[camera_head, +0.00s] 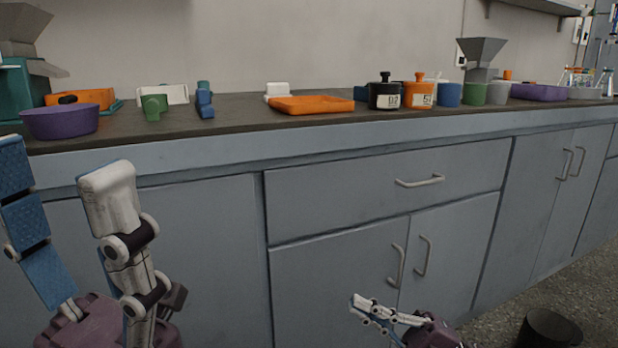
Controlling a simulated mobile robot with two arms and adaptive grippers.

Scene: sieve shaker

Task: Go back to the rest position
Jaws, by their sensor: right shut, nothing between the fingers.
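My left gripper (58,172) is large and close at the lower left, in front of the grey cabinets. Its blue finger and white finger point up and stand wide apart, with nothing between them. My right gripper (358,305) is low at the bottom centre, in front of the lower cabinet doors. Its fingers point left and are shut with nothing held. Both grippers are apart from the things on the counter. The arm links behind both grippers are mostly out of frame.
The dark counter (240,118) holds a purple bowl (60,122), an orange tray (312,106), a black pot (384,96), an orange pot (419,95) and a grey funnel (481,54). Cabinet handles (397,266) stick out near my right gripper. A dark bin (548,330) stands on the floor.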

